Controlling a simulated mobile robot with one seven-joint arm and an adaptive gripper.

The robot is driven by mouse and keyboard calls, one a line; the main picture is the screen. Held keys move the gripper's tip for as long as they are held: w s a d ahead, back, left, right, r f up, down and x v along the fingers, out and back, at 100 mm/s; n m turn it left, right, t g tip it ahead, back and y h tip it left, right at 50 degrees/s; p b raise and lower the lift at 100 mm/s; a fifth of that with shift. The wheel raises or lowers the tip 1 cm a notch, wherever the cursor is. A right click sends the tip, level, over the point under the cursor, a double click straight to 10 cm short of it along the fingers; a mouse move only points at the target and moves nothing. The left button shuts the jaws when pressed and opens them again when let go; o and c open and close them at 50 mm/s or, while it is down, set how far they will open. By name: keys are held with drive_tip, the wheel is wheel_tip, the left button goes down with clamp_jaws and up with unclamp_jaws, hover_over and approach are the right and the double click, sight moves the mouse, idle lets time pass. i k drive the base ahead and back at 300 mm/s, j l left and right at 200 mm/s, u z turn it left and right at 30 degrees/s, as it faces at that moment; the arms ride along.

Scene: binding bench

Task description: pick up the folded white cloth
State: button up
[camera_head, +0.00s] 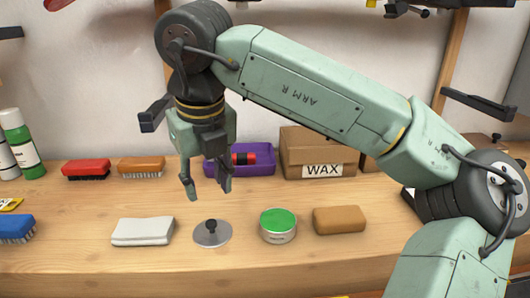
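The folded white cloth (143,231) lies flat on the wooden bench, left of centre near the front edge. My gripper (208,191) hangs from the arm above the bench, to the right of the cloth and higher in the picture. Its fingers point down and are spread apart, with nothing visible between them. The gripper and the cloth are apart. The cloth is in full view.
A round metal lid with a black knob (211,233) lies just right of the cloth. Further right are a green-topped tin (278,225) and a brown block (339,220). A blue brush (15,229) lies left. Behind stand brushes, a purple tray (262,169) and a WAX box (318,153).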

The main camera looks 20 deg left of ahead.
sight(155, 231)
drive_tip(key=k, duration=1.5)
